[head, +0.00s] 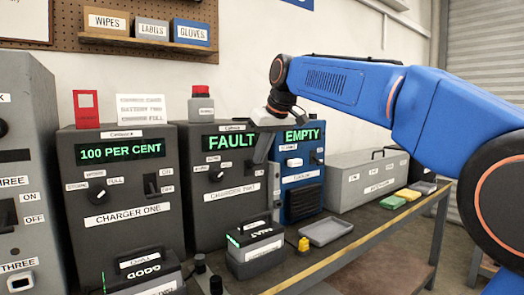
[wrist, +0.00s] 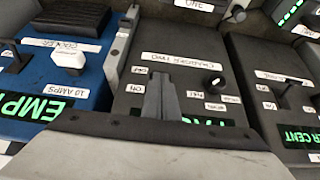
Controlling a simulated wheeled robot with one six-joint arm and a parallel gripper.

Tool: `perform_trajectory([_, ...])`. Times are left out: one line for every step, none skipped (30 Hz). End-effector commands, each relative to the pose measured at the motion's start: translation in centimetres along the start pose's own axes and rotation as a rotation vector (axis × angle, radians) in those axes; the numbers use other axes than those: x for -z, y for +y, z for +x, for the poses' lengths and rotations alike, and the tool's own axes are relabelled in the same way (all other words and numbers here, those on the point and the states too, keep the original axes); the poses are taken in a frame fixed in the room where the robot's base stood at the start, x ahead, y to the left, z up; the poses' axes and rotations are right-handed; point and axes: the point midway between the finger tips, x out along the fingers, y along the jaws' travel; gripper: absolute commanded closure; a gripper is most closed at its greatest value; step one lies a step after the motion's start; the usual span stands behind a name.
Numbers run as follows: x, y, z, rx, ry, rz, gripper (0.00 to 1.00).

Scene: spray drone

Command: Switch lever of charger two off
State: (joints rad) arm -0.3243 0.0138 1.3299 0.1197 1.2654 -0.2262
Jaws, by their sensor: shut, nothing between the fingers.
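Charger two (head: 190,150) is the dark grey unit in the middle of the head view, with FAULT on its green display. In the wrist view, charger two (wrist: 190,62) is upside down in the centre, with its round knob (wrist: 215,82) and small ON and OFF labels. My gripper (wrist: 163,80) is shut and empty over the spot beside those labels. Its fingers hide the charger's lever, so I cannot tell its position or whether they touch it. In the head view my gripper (head: 262,150) is in front of the charger's right side.
Charger one (head: 120,190) reads 100 PER CENT on the left. The blue cooler unit (head: 300,175) reading EMPTY stands close on the right. Batteries (head: 255,245), a yellow object (head: 304,244) and a grey tray (head: 327,231) lie on the bench in front.

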Motion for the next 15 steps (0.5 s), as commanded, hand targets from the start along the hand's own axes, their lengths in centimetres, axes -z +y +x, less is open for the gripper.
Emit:
perform_trajectory([0.00,0.00,0.01,0.000,0.000,0.000,1.00])
perform_trajectory([0.00,0.00,0.01,0.000,0.000,0.000,1.00])
perform_trajectory([0.00,0.00,0.00,0.000,0.000,0.000,1.00])
perform_trajectory([0.01,0.00,0.01,0.000,0.000,0.000,1.00])
perform_trajectory([0.00,0.00,0.01,0.000,0.000,0.000,1.00])
perform_trajectory([0.00,0.01,0.00,0.000,0.000,0.000,1.00])
perform_trajectory([0.00,0.01,0.00,0.000,0.000,0.000,1.00])
perform_trajectory([0.00,0.01,0.00,0.000,0.001,0.000,1.00])
perform_trajectory([-0.03,0.01,0.00,0.000,0.002,0.000,1.00])
perform_trajectory([-0.05,0.02,0.00,0.000,0.004,0.000,1.00])
perform_trajectory([-0.08,0.02,0.02,0.000,0.007,0.000,1.00])
perform_trajectory([-0.14,0.02,0.03,0.000,0.013,0.000,1.00])
perform_trajectory([-0.20,0.02,0.04,0.000,0.018,0.000,1.00])
perform_trajectory([-0.27,0.02,0.05,0.000,0.024,0.000,1.00])
perform_trajectory([-0.34,0.03,0.08,0.000,0.035,0.001,1.00])
